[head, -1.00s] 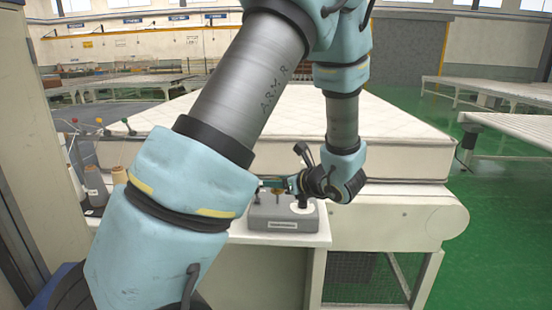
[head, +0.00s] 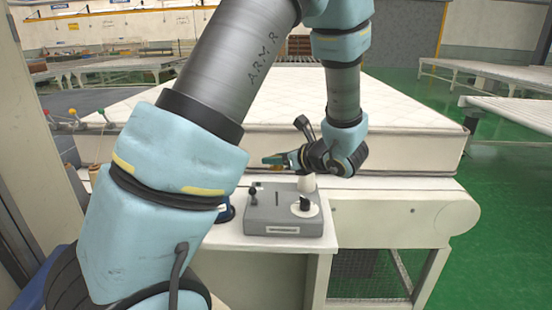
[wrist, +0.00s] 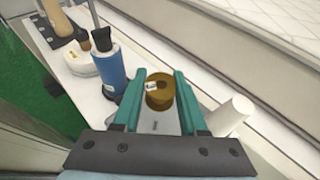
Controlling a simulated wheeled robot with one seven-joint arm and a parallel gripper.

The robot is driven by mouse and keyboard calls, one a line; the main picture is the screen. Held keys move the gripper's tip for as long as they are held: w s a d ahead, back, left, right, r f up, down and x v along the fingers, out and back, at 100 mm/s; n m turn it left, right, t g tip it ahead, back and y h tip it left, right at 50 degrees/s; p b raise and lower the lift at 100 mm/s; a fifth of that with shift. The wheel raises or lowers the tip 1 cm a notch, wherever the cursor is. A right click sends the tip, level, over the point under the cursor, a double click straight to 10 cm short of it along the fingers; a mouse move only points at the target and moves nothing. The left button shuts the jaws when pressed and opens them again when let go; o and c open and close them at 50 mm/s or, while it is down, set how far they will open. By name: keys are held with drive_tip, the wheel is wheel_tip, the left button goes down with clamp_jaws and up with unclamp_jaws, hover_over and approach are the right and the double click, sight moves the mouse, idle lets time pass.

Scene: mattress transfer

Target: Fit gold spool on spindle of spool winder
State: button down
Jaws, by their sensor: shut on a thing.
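My gripper (head: 272,161) is shut on the gold spool (head: 278,168). In the wrist view, my gripper (wrist: 158,78) has its green fingers on either side of the gold spool (wrist: 160,98), whose top shows a dark hole and a small white tag. The grey spool winder (head: 283,222) stands on the white bench, with a short dark post on its left and a black knob on a white disc on its right. I cannot tell which part is the spindle. The spool appears above and behind the winder, apart from it.
A white post (wrist: 230,115) stands close right of my fingers in the wrist view. A blue cylinder (wrist: 116,70) stands close on the left, with a white round item (wrist: 88,62) beyond. The mattress (head: 400,115) lies behind the bench.

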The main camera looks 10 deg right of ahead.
drive_tip(key=shift+f, duration=0.15)
drive_tip(key=b, duration=0.5)
hover_over(277, 196)
drive_tip(key=shift+w+f, duration=0.1)
drive_tip(key=shift+f, duration=2.7)
drive_tip(key=shift+f+b, duration=2.65)
drive_tip(key=shift+f, duration=0.35)
drive_tip(key=shift+c, duration=1.8)
unclamp_jaws()
drive_tip(key=b+v, duration=0.1)
drive_tip(key=v, duration=0.9)
drive_tip(key=shift+s+b, duration=0.3)
drive_tip(key=shift+s, duration=0.05)
drive_tip(key=shift+d+r, duration=0.1)
drive_tip(key=shift+d, duration=0.05)
